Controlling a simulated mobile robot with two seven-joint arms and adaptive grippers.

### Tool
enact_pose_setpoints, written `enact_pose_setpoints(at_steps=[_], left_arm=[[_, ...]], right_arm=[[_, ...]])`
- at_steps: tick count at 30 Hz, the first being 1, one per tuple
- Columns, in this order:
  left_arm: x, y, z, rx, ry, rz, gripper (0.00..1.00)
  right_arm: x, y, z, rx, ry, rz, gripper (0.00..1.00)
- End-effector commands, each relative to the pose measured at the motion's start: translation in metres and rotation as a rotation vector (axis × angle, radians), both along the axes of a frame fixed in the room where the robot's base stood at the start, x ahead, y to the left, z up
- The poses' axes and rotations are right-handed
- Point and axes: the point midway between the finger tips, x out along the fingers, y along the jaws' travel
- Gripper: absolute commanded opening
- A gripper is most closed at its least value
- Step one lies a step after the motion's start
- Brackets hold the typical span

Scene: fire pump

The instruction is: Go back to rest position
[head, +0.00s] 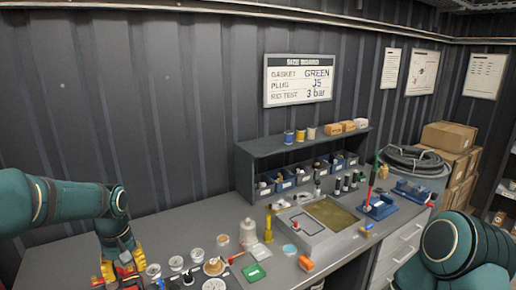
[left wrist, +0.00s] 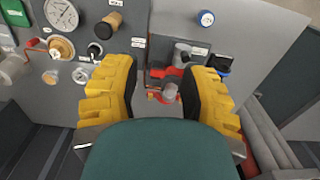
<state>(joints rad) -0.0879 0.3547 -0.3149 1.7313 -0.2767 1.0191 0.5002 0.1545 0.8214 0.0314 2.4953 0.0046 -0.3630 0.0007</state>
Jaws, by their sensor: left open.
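My left gripper (head: 122,272) is low at the left of the head view, by the left part of the bench. In the left wrist view its two yellow fingers (left wrist: 162,75) stand wide apart. A red fitting with a grey knob (left wrist: 169,91) shows between and beyond the fingers; I cannot tell how far off it is. No grip on it shows. My right arm comes in at the lower right of the head view, bent, with its gripper out of the picture.
Gauges (head: 189,277) and a green card (head: 254,272) are on the grey bench near my left gripper. A tray-like basin (head: 322,222), a shelf (head: 300,146) of blue bins and a coiled hose (head: 413,160) are farther right. A size board (head: 298,80) hangs on the wall.

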Motion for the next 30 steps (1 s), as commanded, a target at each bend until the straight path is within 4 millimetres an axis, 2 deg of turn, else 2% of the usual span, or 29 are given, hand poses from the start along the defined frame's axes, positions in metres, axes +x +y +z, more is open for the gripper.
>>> enact_pose_setpoints(at_steps=[1,3,7,10,14,15,18,21,24,27,30], left_arm=[[0.0,0.0,0.0,0.001,-0.001,0.0,0.42],[0.0,-0.02,-0.046,-0.03,-0.004,-0.053,0.42],[-0.005,-0.054,-0.113,-0.082,-0.033,-0.138,0.42],[-0.017,-0.083,-0.169,-0.129,-0.056,-0.201,0.42],[-0.045,-0.126,-0.243,-0.195,-0.093,-0.277,0.42],[-0.057,-0.139,-0.265,-0.215,-0.106,-0.297,0.42],[-0.091,-0.17,-0.313,-0.259,-0.139,-0.339,0.42],[-0.123,-0.193,-0.347,-0.285,-0.17,-0.367,0.42],[-0.149,-0.207,-0.366,-0.3,-0.195,-0.386,0.42],[-0.165,-0.216,-0.375,-0.305,-0.212,-0.398,0.42],[-0.171,-0.219,-0.378,-0.304,-0.223,-0.401,0.42]], right_arm=[[0.0,0.0,0.0,0.0,0.0,0.0,0.0],[-0.001,0.001,-0.011,0.0,0.002,0.003,0.0],[-0.003,0.001,-0.027,-0.001,0.007,0.005,0.0],[-0.003,0.002,-0.04,-0.001,0.008,0.007,0.0],[-0.006,0.003,-0.059,-0.003,0.014,0.011,0.0],[-0.007,0.003,-0.065,-0.003,0.017,0.012,0.0],[-0.009,0.004,-0.081,-0.004,0.023,0.015,0.0],[-0.01,0.005,-0.094,-0.005,0.027,0.017,0.0],[-0.011,0.005,-0.102,-0.006,0.029,0.02,0.0],[-0.011,0.006,-0.107,-0.006,0.031,0.021,0.0],[-0.012,0.006,-0.108,-0.006,0.031,0.022,0.0]])
